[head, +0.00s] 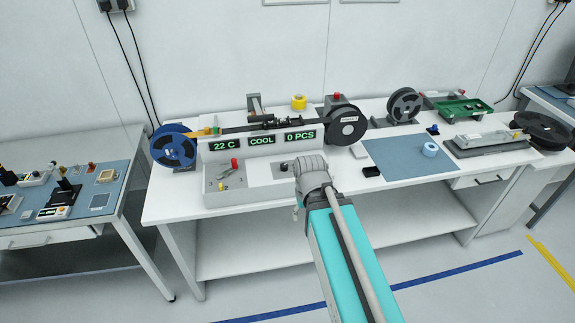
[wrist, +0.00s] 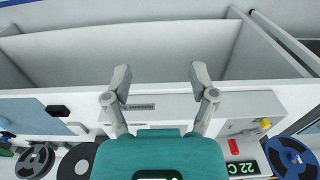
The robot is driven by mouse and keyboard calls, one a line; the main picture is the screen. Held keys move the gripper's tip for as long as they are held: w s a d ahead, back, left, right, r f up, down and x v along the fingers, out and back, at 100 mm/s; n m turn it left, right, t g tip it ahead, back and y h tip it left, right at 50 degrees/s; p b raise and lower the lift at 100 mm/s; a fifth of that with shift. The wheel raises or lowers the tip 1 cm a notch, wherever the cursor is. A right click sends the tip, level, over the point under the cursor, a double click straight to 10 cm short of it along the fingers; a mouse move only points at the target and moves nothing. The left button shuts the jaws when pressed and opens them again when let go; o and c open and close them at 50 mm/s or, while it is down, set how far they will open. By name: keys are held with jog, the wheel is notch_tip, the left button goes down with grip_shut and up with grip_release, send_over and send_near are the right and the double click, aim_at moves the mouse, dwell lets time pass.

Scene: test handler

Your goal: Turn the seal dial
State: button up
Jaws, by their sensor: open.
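The sealing machine (head: 262,148) stands on the white bench with green displays reading 22 C, COOL and 0 PCS. Its low grey control base (head: 255,186) lies in front. A dark round knob (head: 283,167) sits on the base's right part; it may be the seal dial, but no label is readable. A red-topped control (head: 235,164) is further left and shows in the wrist view (wrist: 233,146). My gripper (wrist: 158,74) is open and empty, its fingers apart in front of the base's labelled front face. My gripper's body hides the middle of the base in the wrist view.
A blue reel (head: 173,147) is at the machine's left end and a black reel (head: 345,126) at its right. A blue mat (head: 405,158) with a light blue roll (head: 430,149) lies to the right. A small black box (head: 371,171) is near the front edge.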

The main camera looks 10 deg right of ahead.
jog(key=w+a+r+n+p, duration=0.1)
jog(key=w+r+p, duration=0.1)
jog(key=w, duration=0.4)
jog(key=n+t+y+p, duration=0.2)
jog(key=n+t+p, duration=0.2)
jog(key=n, duration=0.1)
send_near(284, 165)
jog(key=v, duration=0.4)
jog(key=shift+d+r, duration=0.1)
jog(key=shift+d, duration=0.15)
jog(key=b+x, duration=1.3)
jog(key=shift+a+f, duration=0.2)
jog(key=shift+f, duration=0.2)
